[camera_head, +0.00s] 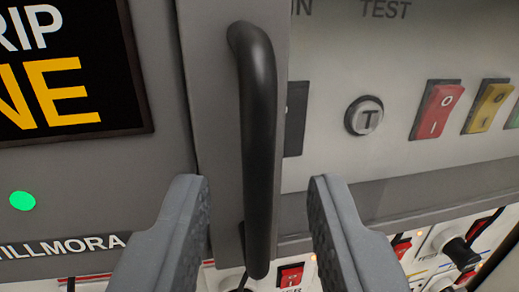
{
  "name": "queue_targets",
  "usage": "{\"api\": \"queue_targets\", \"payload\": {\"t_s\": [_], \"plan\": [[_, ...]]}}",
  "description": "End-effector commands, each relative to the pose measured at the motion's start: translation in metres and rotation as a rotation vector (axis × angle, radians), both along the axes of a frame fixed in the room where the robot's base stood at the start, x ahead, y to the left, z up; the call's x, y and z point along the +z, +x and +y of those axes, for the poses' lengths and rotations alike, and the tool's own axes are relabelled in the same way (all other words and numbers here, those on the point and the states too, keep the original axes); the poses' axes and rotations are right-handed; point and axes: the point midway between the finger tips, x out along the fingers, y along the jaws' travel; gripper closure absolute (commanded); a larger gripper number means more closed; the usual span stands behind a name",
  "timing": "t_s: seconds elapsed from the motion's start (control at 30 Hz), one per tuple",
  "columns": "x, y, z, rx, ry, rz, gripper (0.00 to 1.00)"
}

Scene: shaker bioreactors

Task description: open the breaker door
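The breaker door shows as a grey framed panel with a clear window (330,150) on the right side of the view. Its black bar handle (260,150) stands upright on the grey frame, near the middle of the picture. My gripper (260,190) is open, with one grey finger on each side of the handle's lower part. A gap shows between each finger and the handle, so it does not look held. Behind the window are a round T button (364,116), a red rocker switch (437,109) and a yellow rocker switch (488,106).
A dark display (70,75) with large white and yellow letters is on the grey panel at the left. A green light (22,201) sits below it. More red switches (291,275) and a black knob (462,252) are lower down.

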Motion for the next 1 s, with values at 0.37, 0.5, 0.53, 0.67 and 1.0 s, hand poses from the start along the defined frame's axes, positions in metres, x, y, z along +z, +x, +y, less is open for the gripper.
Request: {"api": "queue_targets", "payload": {"t_s": [0.37, 0.5, 0.53, 0.67, 1.0], "plan": [[0.0016, 0.0127, 0.0017, 0.001, 0.001, -0.003, 0.68], [0.0013, 0.0126, 0.0017, 0.001, 0.001, -0.003, 0.68], [0.0013, 0.0126, 0.0017, 0.002, 0.001, -0.003, 0.71], [0.0013, 0.0125, 0.0019, 0.002, 0.001, -0.002, 1.0], [-0.0007, 0.0088, -0.0013, 0.009, 0.002, -0.002, 1.0]]}}
